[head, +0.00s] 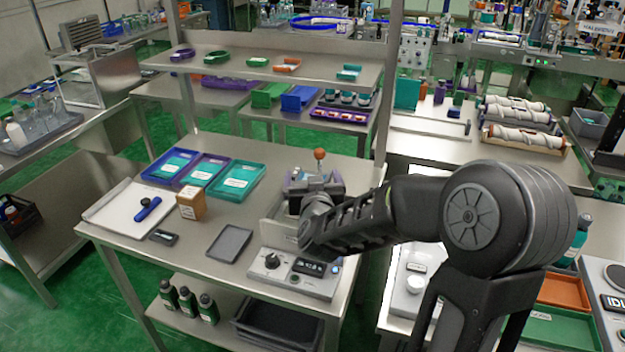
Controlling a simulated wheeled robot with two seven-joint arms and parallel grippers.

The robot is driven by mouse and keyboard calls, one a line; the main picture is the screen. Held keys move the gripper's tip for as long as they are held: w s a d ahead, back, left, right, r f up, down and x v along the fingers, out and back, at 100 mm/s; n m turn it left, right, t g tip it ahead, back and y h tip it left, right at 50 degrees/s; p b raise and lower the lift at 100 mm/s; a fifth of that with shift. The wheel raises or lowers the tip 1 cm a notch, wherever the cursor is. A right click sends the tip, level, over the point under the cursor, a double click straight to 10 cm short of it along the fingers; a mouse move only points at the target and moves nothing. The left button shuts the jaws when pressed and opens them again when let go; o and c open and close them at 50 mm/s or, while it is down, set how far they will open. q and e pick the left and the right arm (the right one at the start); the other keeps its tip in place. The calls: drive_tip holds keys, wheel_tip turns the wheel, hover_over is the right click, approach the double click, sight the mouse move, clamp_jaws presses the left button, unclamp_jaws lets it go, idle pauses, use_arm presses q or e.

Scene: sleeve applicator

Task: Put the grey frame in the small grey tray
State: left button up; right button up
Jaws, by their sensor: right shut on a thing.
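The small grey tray (229,243) lies flat and empty on the steel table, left of the control box. My right gripper (312,205) reaches in from the right to the sleeve applicator (331,183), which has an orange ball knob on top. I cannot make out the grey frame for certain. A small dark grey piece (163,237) with a lighter middle lies on the table left of the tray. My left gripper is not in view.
A control box (294,272) with a knob and display stands right of the tray. A brown box (191,205), a white board (128,210) with a blue tool (148,208), and blue, purple and teal trays (237,180) stand left and behind. Bare table surrounds the grey tray.

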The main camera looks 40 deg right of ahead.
drive_tip(key=shift+r, duration=0.1)
idle(0.5)
drive_tip(key=shift+w+a+r+n+y, duration=0.2)
drive_tip(key=shift+w+a+r, duration=0.15)
drive_tip(key=shift+a, duration=0.2)
drive_tip(key=shift+w+a+r+n+y, duration=0.1)
drive_tip(key=shift+w+a+r+y, duration=0.15)
drive_tip(key=shift+a, duration=0.25)
drive_tip(key=w+a+f+n+t+y, duration=0.1)
drive_tip(key=w+a+f+n+y, duration=0.1)
drive_tip(key=a, duration=0.6)
drive_tip(key=w+a+f+n+t+y, duration=0.1)
drive_tip(key=a+f+y, duration=0.3)
drive_tip(key=a, duration=0.5)
drive_tip(key=shift+w+f+n, duration=0.55)
drive_tip(key=shift+f+n, duration=0.05)
drive_tip(key=shift+n, duration=0.3)
drive_tip(key=shift+n+t+y, duration=0.3)
drive_tip(key=shift+n+y, duration=0.3)
drive_tip(key=shift+y, duration=0.25)
drive_tip(key=a+f, duration=0.4)
drive_tip(key=shift+s+a+f, duration=0.2)
drive_tip(key=shift+a, duration=0.15)
drive_tip(key=s, duration=0.1)
drive_tip(key=s+r, duration=0.2)
drive_tip(key=s, duration=0.1)
